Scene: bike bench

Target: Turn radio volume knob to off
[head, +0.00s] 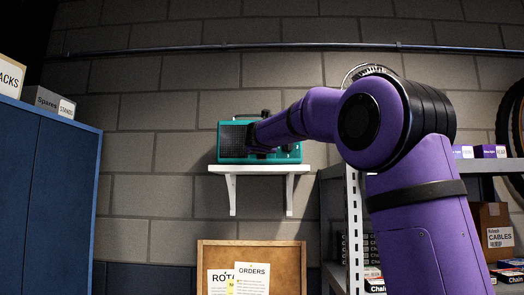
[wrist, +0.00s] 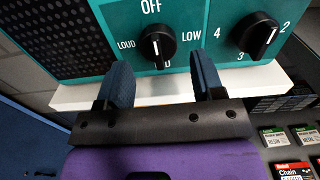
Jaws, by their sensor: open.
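The teal radio (head: 232,153) sits on a small white wall shelf (head: 222,169). In the wrist view its front panel (wrist: 205,62) fills the upper part, with a dark speaker grille at left. The volume knob (wrist: 157,46) is black with a white pointer line, under the word OFF and between LOUD and LOW. Its pointer is turned down, away from OFF. My gripper (wrist: 161,75) is open, its two blue fingers spread on either side of and just below the volume knob, apparently holding nothing.
A second black knob (wrist: 260,36) with numbers is right of the volume knob, near my right finger. A metal shelving unit (head: 354,225) with boxes stands at right, a blue cabinet (head: 50,165) at left. A cork board (head: 287,255) hangs below the shelf.

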